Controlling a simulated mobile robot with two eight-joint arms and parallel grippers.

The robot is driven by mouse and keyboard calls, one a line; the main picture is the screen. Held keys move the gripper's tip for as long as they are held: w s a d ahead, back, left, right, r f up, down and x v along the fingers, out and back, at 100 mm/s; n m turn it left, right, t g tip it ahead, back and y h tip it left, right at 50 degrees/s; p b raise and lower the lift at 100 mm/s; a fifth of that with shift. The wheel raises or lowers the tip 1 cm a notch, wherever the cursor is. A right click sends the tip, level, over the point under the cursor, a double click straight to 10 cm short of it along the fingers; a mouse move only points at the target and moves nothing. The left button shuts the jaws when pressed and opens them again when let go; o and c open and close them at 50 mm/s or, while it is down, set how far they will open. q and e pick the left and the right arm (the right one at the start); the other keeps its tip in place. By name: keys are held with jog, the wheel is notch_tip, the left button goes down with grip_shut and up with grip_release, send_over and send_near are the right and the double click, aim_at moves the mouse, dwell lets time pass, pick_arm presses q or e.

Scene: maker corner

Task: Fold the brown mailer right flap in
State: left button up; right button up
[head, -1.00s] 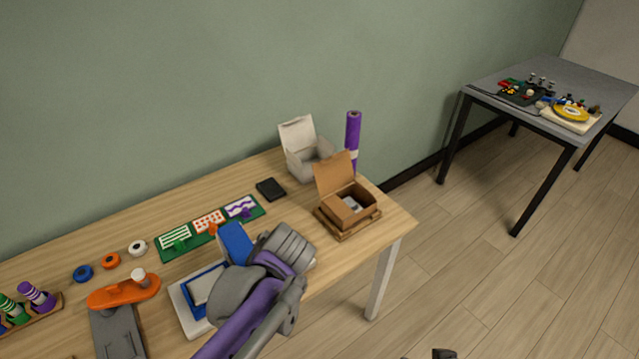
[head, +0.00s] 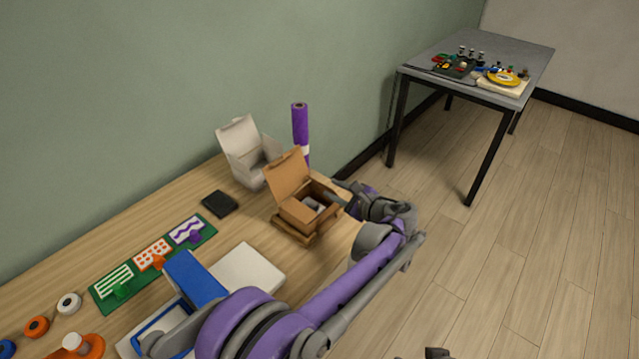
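The brown mailer (head: 299,213) is an open cardboard box on the table near its far right corner. Its lid (head: 287,176) stands up at the back, and a pale item (head: 312,204) lies inside. The right flap is not clearly distinguishable. A small dark part at the bottom edge appears to be my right gripper (head: 437,352), mostly out of frame.
The brown mailer rests on a wooden fixture (head: 290,236). A white open box (head: 248,168) and a purple roll (head: 300,130) stand behind it. A black slab (head: 220,204) and a white block (head: 248,272) lie to the left. Open floor is on the right.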

aim_at(323, 185)
pick_arm(q)
jog(key=x, duration=0.7)
grip_shut()
jog(key=shift+d, duration=0.1)
dwell(1.2)
